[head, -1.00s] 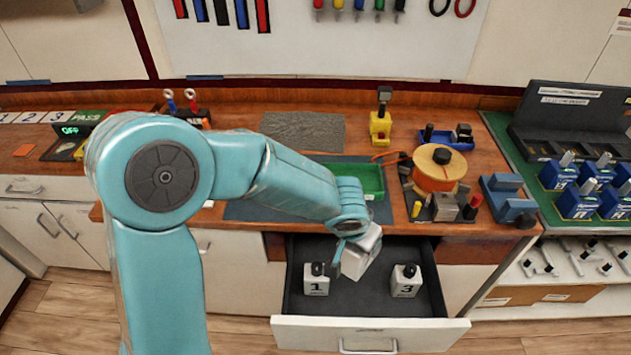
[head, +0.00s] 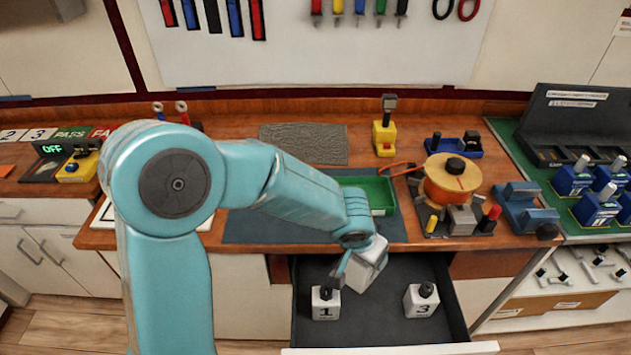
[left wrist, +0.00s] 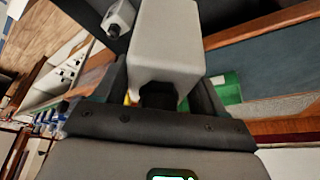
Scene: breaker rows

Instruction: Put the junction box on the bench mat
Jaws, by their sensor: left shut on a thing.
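My left gripper (head: 352,262) is shut on a pale grey-white box (head: 370,270), which I take to be the junction box. It hangs tilted above the open drawer, close to the bench's front edge. In the left wrist view the box (left wrist: 168,40) sits beyond the fingers, its black knob between them. No number shows on it. A dark blue-grey mat (head: 245,228) lies on the bench behind my arm, partly hidden by it; I take this as the bench mat. My right gripper is not in view.
The open drawer (head: 390,325) holds white boxes marked 1 (head: 325,305) and 3 (head: 421,301). A green tray (head: 378,194) stands on the mat's right part. An orange spool (head: 450,182) stands right of the mat, and a grey textured pad (head: 303,143) lies behind it.

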